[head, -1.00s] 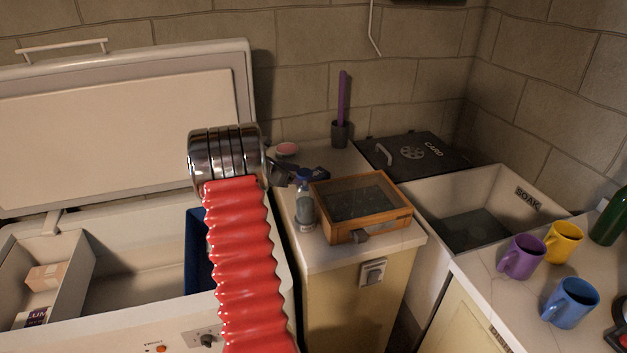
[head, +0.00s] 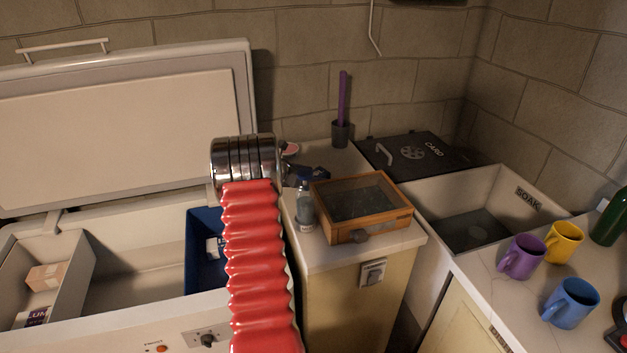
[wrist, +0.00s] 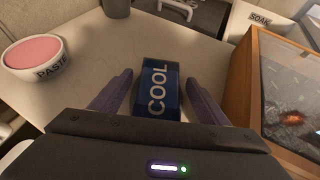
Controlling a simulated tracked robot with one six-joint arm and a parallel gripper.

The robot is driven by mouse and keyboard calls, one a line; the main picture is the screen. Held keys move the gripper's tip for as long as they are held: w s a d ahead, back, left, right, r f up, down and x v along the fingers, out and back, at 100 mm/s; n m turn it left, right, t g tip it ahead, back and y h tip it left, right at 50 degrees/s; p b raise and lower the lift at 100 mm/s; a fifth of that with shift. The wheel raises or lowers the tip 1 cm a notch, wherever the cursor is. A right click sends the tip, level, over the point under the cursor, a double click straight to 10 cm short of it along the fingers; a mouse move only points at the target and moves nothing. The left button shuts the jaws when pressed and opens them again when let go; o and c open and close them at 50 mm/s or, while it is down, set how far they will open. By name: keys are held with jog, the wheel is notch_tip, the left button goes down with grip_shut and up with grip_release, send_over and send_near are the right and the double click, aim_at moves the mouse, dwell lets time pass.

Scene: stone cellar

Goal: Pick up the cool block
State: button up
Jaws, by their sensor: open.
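The cool block is a dark blue block with white COOL lettering. In the wrist view the cool block (wrist: 157,90) lies on the pale counter top, between the two purple fingers of my gripper (wrist: 158,80). The fingers are apart, one on each side of it, with a visible gap at least on the right. The block's near end is hidden behind the dark gripper body. In the head view my gripper (head: 311,174) is a small dark shape beyond my metal wrist, low over the counter, and I cannot make out the block there.
A wooden glass-topped box (head: 362,206) stands close on the right, with a clear bottle (head: 305,207) beside it. A bowl marked PASTE (wrist: 34,60) is at left. A dark cup (head: 340,133) stands behind. An open chest freezer (head: 140,268) is left; a SOAK sink (head: 480,205) is right.

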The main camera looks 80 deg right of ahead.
aim_at(314, 175)
jog(key=shift+c, duration=0.5)
jog(key=c, duration=1.3)
jog(key=shift+r, duration=0.1)
notch_tip(314, 175, up, 10)
jog(key=shift+f, duration=0.1)
jog(key=shift+w+d, duration=0.2)
dwell(0.9)
